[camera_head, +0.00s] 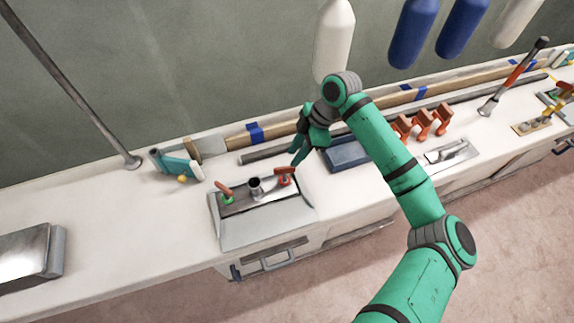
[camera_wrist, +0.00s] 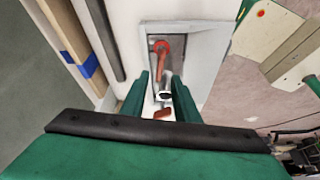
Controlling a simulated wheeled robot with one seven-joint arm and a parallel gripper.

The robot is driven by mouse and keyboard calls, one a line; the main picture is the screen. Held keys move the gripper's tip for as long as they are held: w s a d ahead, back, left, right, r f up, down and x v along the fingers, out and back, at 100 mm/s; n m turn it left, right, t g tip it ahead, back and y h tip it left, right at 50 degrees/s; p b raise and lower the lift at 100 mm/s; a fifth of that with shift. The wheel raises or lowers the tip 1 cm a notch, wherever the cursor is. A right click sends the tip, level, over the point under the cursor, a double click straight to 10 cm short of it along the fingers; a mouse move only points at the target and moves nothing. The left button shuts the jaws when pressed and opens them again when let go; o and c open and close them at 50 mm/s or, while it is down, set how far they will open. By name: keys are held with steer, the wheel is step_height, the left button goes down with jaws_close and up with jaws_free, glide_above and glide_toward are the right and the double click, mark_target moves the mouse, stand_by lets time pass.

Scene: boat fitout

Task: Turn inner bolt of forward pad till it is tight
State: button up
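A grey metal pad (camera_head: 265,225) lies on the white counter in the head view. In the wrist view the open fingers (camera_wrist: 161,80) frame the metal tube (camera_wrist: 166,93) and one orange handle (camera_wrist: 163,113). A red handle (camera_wrist: 163,58) lies beyond them. I see no grip on either; contact cannot be told.
A blue tray (camera_head: 347,153) and several orange clamps (camera_head: 423,124) stand right of the pad. A dark tube (camera_head: 262,156) and a wooden strip (camera_head: 285,129) run behind. A teal tool (camera_head: 178,164) lies left. Bottles (camera_head: 334,40) hang above.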

mark_target(286, 167)
steer(key=x, duration=0.6)
steer(key=shift+w+a+f, duration=0.1)
steer(key=shift+f, duration=0.5)
steer(key=shift+s+a, duration=0.15)
steer(key=shift+s, duration=0.1)
jaws_close()
